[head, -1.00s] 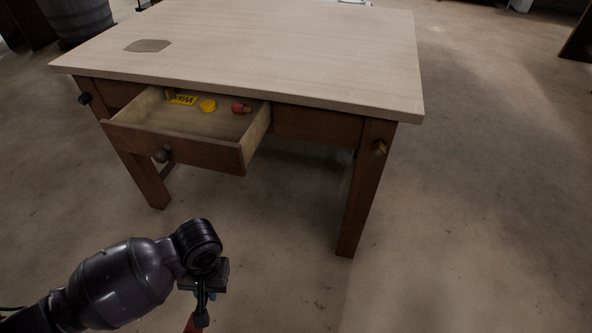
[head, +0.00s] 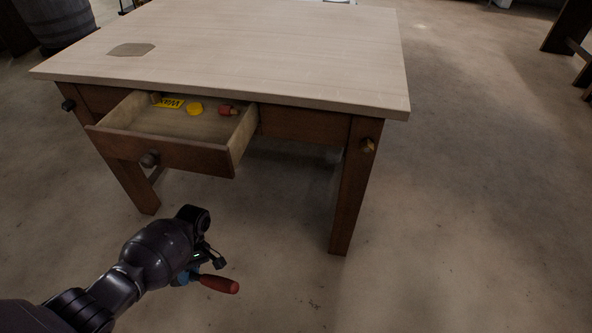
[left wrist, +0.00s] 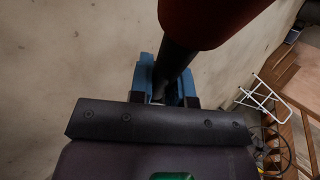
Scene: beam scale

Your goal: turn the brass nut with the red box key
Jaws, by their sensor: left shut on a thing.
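The brass nut (head: 368,145) sits on the upper part of the table's right front leg. My left gripper (head: 188,277) is low in front of the table, well apart from the nut. It is shut on the red box key (head: 219,285), whose red handle points right in the head view. In the left wrist view, the blue fingertips (left wrist: 166,88) close around the key's dark shaft, and the red handle (left wrist: 210,20) fills the top. The key's working end cannot be made out. My right gripper is not in view.
The table (head: 250,50) has an open drawer (head: 165,150) at its front left, holding a yellow label (head: 168,103), a yellow disc (head: 195,109) and a red piece (head: 227,110). A dark knob (head: 68,105) is on the left leg. The floor in front and right is free.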

